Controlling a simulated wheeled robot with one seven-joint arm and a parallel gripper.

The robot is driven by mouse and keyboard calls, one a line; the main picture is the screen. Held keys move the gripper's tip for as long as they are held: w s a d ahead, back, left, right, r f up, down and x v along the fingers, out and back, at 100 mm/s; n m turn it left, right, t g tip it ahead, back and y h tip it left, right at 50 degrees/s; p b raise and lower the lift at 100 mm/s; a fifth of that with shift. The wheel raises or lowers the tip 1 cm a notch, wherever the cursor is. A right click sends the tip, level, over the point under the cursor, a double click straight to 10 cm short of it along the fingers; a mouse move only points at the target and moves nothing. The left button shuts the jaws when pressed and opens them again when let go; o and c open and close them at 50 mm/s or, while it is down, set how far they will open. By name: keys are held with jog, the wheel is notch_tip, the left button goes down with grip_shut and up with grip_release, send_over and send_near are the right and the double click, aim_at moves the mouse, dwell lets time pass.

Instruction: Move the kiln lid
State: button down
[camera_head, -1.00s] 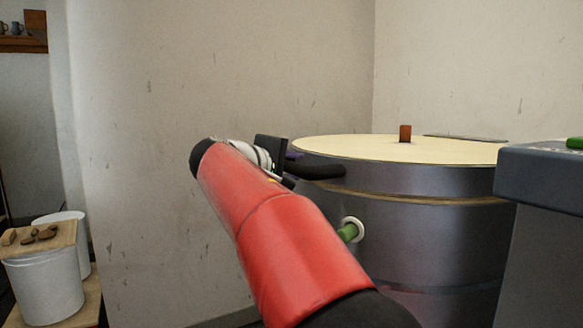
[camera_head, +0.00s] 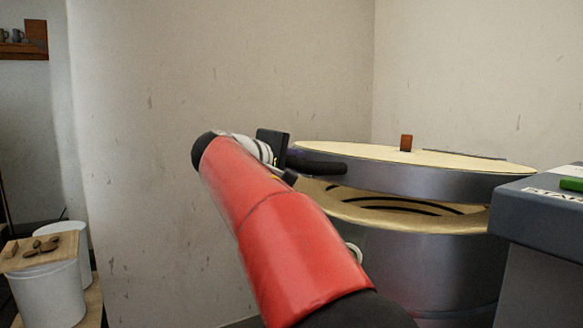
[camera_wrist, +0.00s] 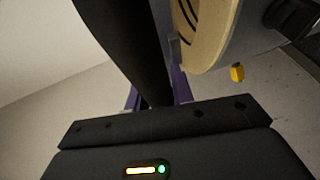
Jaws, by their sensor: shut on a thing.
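The kiln lid (camera_head: 440,183) is a round slab with a cream top, a grey metal rim and a small brown block on top. It is raised above the kiln (camera_head: 425,262), with a gap between them showing the cream inner rim and dark coils. My gripper (camera_head: 290,163) is at the lid's left side, shut on its black handle (camera_head: 322,168). In the wrist view the purple fingers of my gripper (camera_wrist: 158,97) stand either side of the long black handle (camera_wrist: 125,35). The far side of the lid is hidden.
A grey control box (camera_head: 535,215) with a green button stands close at the right, near the lid's edge. Walls stand behind and to the left. A white bucket (camera_head: 48,292) with a board on top is at lower left. A small yellow piece (camera_wrist: 237,72) shows in the wrist view.

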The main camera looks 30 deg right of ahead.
jog(key=d+r+p, duration=0.2)
jog(key=r+p, duration=0.3)
jog(key=r, duration=0.5)
jog(key=d+r+p, duration=0.3)
jog(key=r+p, duration=0.2)
jog(key=r, duration=0.6)
jog(key=shift+d+p, duration=0.25)
jog(key=shift+p, duration=0.1)
jog(key=shift+w, duration=0.1)
jog(key=c, duration=1.5)
grip_release()
jog(key=shift+a, duration=0.1)
jog(key=v, duration=0.7)
jog(key=shift+s+a+b, duration=0.2)
jog(key=shift+a+b, duration=0.1)
jog(key=shift+b, duration=0.1)
